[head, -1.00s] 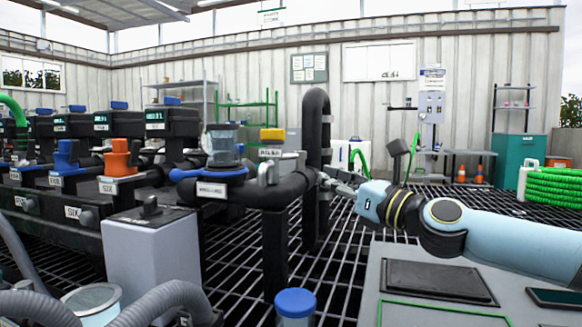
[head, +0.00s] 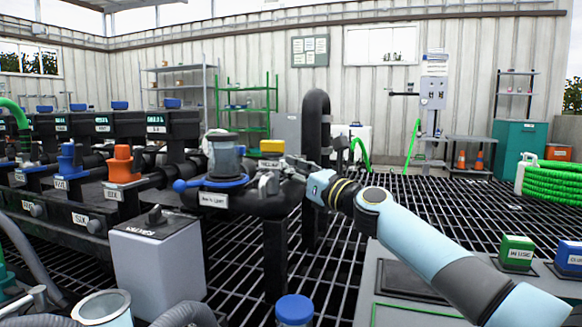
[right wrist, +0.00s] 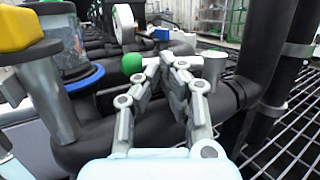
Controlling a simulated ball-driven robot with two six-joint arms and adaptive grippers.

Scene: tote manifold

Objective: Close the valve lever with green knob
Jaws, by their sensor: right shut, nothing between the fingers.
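The green knob (right wrist: 131,63) shows in the right wrist view, just left of my fingertips. A pale lever bar (right wrist: 150,61) runs from it behind the fingers, toward a grey metal cylinder (right wrist: 214,65) on the black pipe (right wrist: 150,120). My right gripper (right wrist: 172,64) is shut and empty, its tips in front of the bar; I cannot tell whether they touch it. In the head view, my right gripper (head: 288,165) is at the pipe's far end, beside the yellow-topped valve (head: 272,147). The green knob cannot be made out there. My left gripper is not in view.
A clear canister with a blue ring (head: 222,160) and a blue ball knob (head: 179,185) sit left of the valve. A tall black pipe (head: 316,130) rises close behind my gripper. A grey box (head: 158,260) stands in front.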

